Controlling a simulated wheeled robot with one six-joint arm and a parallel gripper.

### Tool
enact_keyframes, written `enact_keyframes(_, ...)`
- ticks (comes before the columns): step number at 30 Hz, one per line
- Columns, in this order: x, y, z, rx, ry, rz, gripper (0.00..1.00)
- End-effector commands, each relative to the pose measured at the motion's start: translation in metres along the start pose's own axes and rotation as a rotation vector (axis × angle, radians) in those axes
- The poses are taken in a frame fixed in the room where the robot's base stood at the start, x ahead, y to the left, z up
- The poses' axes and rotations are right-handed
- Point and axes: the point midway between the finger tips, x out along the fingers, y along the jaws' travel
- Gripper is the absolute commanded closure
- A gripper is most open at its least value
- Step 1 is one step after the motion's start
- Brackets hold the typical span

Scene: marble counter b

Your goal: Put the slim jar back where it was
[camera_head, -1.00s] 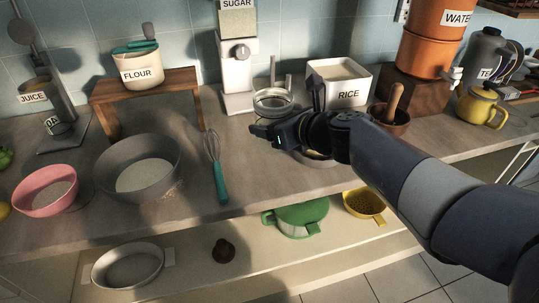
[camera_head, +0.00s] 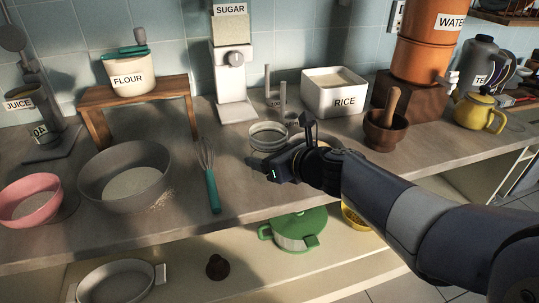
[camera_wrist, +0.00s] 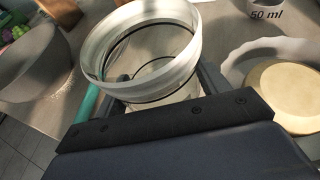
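The slim jar (camera_head: 267,138), clear glass with a pale rim, is just behind my gripper (camera_head: 284,160) in the head view. In the wrist view the jar (camera_wrist: 150,48) stands open-topped between the two dark fingers of my gripper (camera_wrist: 163,82), which hold it from both sides. The jar looks upright, and its open mouth shows the inside. Its lower part is hidden by my gripper, so I cannot tell whether its base touches the counter.
A whisk (camera_head: 211,185) and grey bowl (camera_head: 112,190) lie left. The sugar dispenser (camera_head: 233,85) and rice bin (camera_head: 330,98) stand behind; a mortar (camera_head: 384,133) stands right. In the wrist view, a pale round container (camera_wrist: 290,95) is close on the right. A lower shelf holds a green pot (camera_head: 297,230).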

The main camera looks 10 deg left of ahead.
Motion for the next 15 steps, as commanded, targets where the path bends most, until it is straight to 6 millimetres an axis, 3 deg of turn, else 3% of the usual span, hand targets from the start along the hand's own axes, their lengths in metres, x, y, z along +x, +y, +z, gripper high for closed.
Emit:
enact_keyframes(8, 0.0, 0.0, -0.0001, 0.0, 0.0, 0.0, 0.09)
enact_keyframes(15, -0.0004, 0.0, 0.0008, 0.0, 0.0, 0.0, 0.09)
